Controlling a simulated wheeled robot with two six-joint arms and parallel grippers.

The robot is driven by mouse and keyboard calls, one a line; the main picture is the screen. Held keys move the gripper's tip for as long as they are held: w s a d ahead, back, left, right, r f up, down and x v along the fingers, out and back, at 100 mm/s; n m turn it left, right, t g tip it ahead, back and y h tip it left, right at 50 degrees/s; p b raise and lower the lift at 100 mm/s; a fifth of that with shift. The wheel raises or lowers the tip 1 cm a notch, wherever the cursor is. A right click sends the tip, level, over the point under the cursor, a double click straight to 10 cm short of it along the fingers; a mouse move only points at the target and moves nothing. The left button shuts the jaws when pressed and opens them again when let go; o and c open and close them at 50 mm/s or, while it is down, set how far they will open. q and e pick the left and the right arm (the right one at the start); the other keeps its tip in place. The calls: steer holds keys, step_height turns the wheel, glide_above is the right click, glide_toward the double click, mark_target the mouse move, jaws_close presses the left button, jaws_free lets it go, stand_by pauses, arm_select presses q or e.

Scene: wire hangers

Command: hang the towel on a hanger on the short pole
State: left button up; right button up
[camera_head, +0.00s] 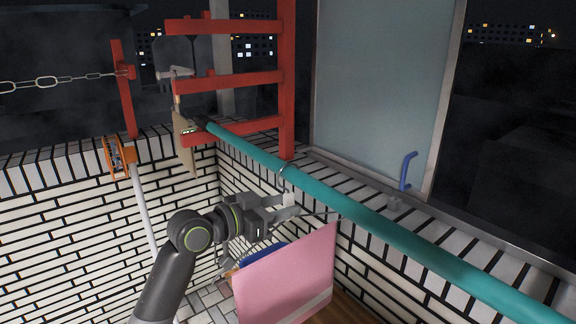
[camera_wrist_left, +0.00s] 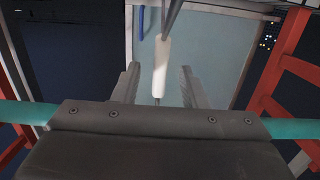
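A pink towel (camera_head: 285,275) with a pale stripe hangs below the teal pole (camera_head: 350,208). A thin hanger wire (camera_head: 322,213) shows along its top edge. A thin hook (camera_head: 283,172) shows at the pole; I cannot tell if it bears the hanger's weight. My left gripper (camera_head: 290,206) is just under the pole, at the hanger's white neck (camera_head: 288,199). In the left wrist view, the white neck (camera_wrist_left: 161,68) stands between the fingers (camera_wrist_left: 159,88), with a gap on each side. The gripper is open. My right gripper is out of view.
A red ladder-like frame (camera_head: 288,80) stands at the pole's far end. A glass panel (camera_head: 380,85) with a blue handle (camera_head: 406,171) is behind the pole. A chain (camera_head: 55,80) hangs at the left. A blue thing (camera_head: 262,255) is partly hidden behind the towel.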

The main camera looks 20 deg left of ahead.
arm_select(q)
steer(key=b+v, duration=0.2)
steer(key=v, duration=0.9)
steer(key=shift+b, duration=0.4)
steer(key=v, duration=0.6)
steer(key=shift+b, duration=0.35)
